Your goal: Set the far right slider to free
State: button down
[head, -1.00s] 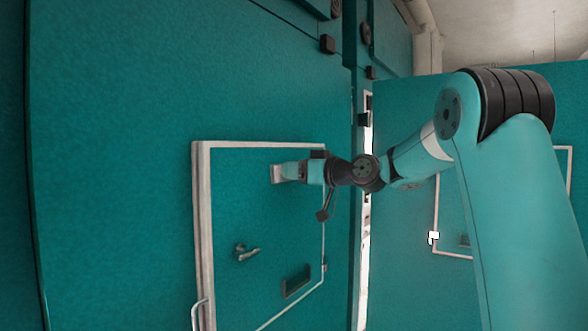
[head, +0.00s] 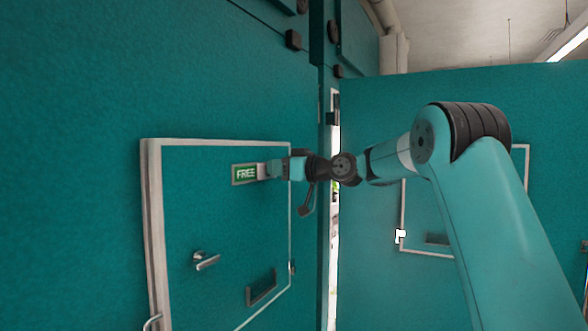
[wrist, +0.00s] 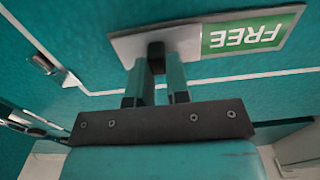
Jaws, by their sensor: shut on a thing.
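The slider is on a teal door (head: 180,215) with a pale frame. Its green sign (head: 245,174) shows the white word FREE. The silver slider plate (head: 262,171) sits at the right of the sign, partly hidden by my gripper (head: 270,170). In the wrist view the sign (wrist: 240,36) looks upside down, beside the slider plate (wrist: 190,38). My gripper (wrist: 158,78) is shut on the slider's black knob (wrist: 156,52), with a finger on each side of it.
Below the slider are a silver lever handle (head: 206,260) and a recessed slot (head: 261,288). A bright vertical gap (head: 334,250) stands right of the door. Another teal wall with a framed door (head: 420,225) is behind my arm.

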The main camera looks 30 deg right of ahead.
jog(key=shift+d, duration=0.15)
jog(key=c, duration=1.1)
grip_release()
jog(key=shift+w+d, duration=0.1)
jog(key=b+v, duration=0.8)
jog(key=v, duration=0.9)
jog(key=shift+s+r, duration=0.1)
jog(key=shift+s, duration=0.1)
